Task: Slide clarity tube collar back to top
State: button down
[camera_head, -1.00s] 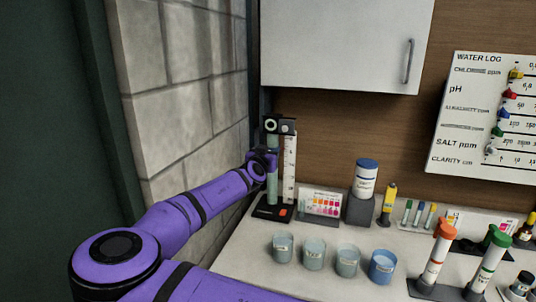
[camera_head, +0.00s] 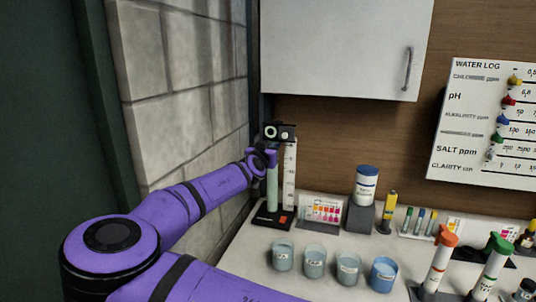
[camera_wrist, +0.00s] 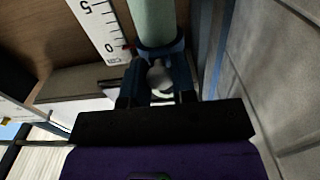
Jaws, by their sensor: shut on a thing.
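The clarity tube (camera_head: 272,190) is a pale green upright cylinder on a black base (camera_head: 271,219), beside a white scale (camera_head: 290,175). A dark block with a ring-shaped eyepiece (camera_head: 271,131) sits at its top. In the wrist view a dark blue collar (camera_wrist: 172,47) surrounds the tube (camera_wrist: 153,20), with a rounded grey knob (camera_wrist: 160,76) facing me. My gripper (camera_head: 265,160) is high on the tube, a little below the top block. In the wrist view my gripper (camera_wrist: 160,88) is shut on the collar's knob; the exact finger contact is partly dark.
A block wall (camera_head: 190,100) stands close on the left. A white cabinet (camera_head: 345,45) hangs at upper right of the tube. A colour chart (camera_head: 320,210) and several cups (camera_head: 314,261) stand on the counter to the right.

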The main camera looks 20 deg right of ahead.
jog(key=shift+r, duration=0.3)
jog(key=c, duration=1)
grip_release()
jog(key=shift+o, duration=0.2)
jog(key=v, duration=1.1)
jog(key=shift+w, duration=0.1)
